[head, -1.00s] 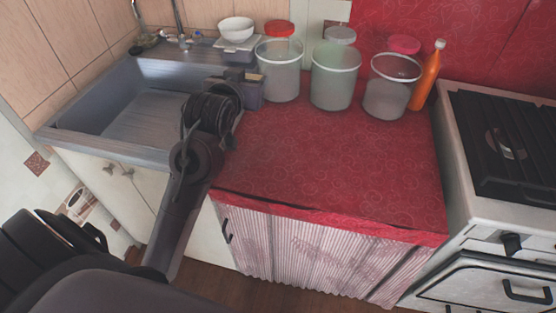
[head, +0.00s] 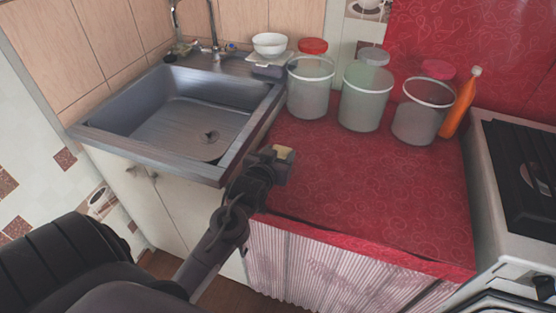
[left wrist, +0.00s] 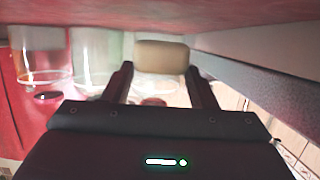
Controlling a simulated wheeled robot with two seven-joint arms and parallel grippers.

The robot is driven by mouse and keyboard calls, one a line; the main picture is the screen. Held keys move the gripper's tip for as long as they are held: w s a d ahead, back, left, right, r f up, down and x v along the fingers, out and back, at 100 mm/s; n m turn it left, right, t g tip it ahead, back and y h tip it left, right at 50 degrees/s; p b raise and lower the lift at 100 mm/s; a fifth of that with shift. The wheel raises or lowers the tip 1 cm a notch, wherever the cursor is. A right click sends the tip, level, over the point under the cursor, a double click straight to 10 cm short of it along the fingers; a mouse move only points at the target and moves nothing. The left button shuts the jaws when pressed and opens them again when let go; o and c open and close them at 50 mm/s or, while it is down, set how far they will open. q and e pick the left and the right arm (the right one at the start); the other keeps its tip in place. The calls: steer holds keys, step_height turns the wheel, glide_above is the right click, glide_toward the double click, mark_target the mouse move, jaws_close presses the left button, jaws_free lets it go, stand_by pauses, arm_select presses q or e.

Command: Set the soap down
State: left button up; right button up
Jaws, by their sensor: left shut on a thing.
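The soap is a small tan block (head: 284,153) in the head view, at the tip of my left gripper (head: 276,158). In the left wrist view the soap (left wrist: 161,57) sits between the two dark fingers of my left gripper (left wrist: 161,82), which is shut on it. The gripper is over the left part of the red oilcloth counter (head: 380,190), near the sink's right edge. I cannot tell whether the soap touches the cloth. My right gripper is not in view.
A metal sink (head: 185,110) lies to the left. Clear containers (head: 311,90) with red and grey lids behind them, and an orange bottle (head: 460,104), stand along the back of the counter. A stove (head: 515,170) is at right. The middle and front of the red counter are clear.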

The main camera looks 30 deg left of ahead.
arm_select(q)
steer(key=shift+f, duration=1.05)
steer(key=shift+f, duration=0.1)
steer(key=o, duration=0.8)
steer(key=shift+o, duration=1)
steer(key=shift+s, duration=0.1)
steer(key=v, duration=1)
steer(key=shift+s, duration=0.2)
steer(key=shift+s+d+r, duration=0.2)
steer(key=shift+s+r, duration=0.25)
steer(key=shift+s, duration=0.2)
